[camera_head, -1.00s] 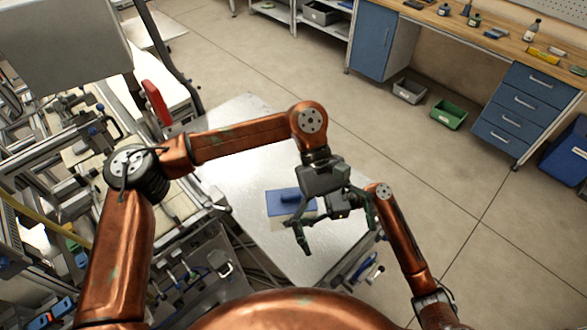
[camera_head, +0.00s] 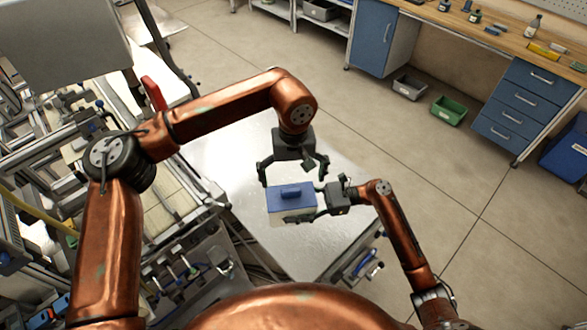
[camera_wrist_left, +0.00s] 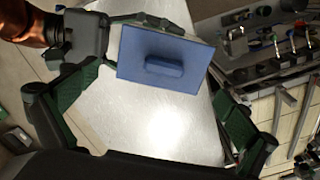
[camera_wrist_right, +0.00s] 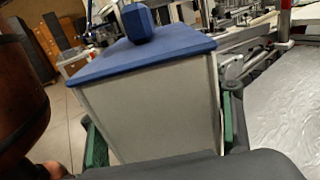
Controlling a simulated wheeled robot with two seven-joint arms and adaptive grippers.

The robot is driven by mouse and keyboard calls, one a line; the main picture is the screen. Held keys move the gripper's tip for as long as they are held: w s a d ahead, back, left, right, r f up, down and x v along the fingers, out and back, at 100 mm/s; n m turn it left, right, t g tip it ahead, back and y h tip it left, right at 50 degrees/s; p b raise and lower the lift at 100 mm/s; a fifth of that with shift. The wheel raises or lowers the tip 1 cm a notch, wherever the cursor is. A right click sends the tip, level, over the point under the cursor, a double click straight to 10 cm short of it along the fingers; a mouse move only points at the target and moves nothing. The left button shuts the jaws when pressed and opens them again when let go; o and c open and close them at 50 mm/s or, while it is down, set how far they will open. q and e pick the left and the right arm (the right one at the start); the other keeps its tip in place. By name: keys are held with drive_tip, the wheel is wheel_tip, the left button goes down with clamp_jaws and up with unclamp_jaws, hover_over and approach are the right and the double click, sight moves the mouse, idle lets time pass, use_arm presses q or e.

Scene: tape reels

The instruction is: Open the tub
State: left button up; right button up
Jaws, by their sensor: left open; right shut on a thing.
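The tub (camera_wrist_right: 155,108) is a light grey box with its blue lid (camera_head: 281,201) on top. The lid has a raised blue handle (camera_head: 291,192), also seen in the left wrist view (camera_wrist_left: 164,66). My right gripper (camera_head: 316,203) is shut on the tub's body from the right; in the right wrist view its green finger pads lie at both sides of the body. My left gripper (camera_head: 292,176) is open and empty, pointing down above and just behind the lid. In the left wrist view its fingers are spread wide with the lid beyond them.
The tub is over a shiny metal table (camera_head: 240,170), whose surface is mostly clear. Machine frames (camera_head: 50,150) crowd the left. A workbench with blue drawers (camera_head: 510,115) stands far right, with grey and green bins (camera_head: 448,110) on the floor.

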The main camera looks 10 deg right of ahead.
sight(294, 190)
use_arm(q)
drive_tip(key=shift+f, duration=3.05)
drive_tip(key=shift+c, duration=0.6)
drive_tip(key=c, duration=1)
drive_tip(key=shift+s+f, duration=0.1)
drive_tip(key=shift+f, duration=0.15)
drive_tip(key=c, duration=1.3)
drive_tip(key=shift+o, duration=0.2)
drive_tip(key=shift+r, duration=0.15)
drive_tip(key=shift+s+d+r, duration=0.1)
drive_tip(key=shift+d+r, duration=0.05)
drive_tip(key=shift+r, duration=0.65)
drive_tip(key=shift+r, duration=0.2)
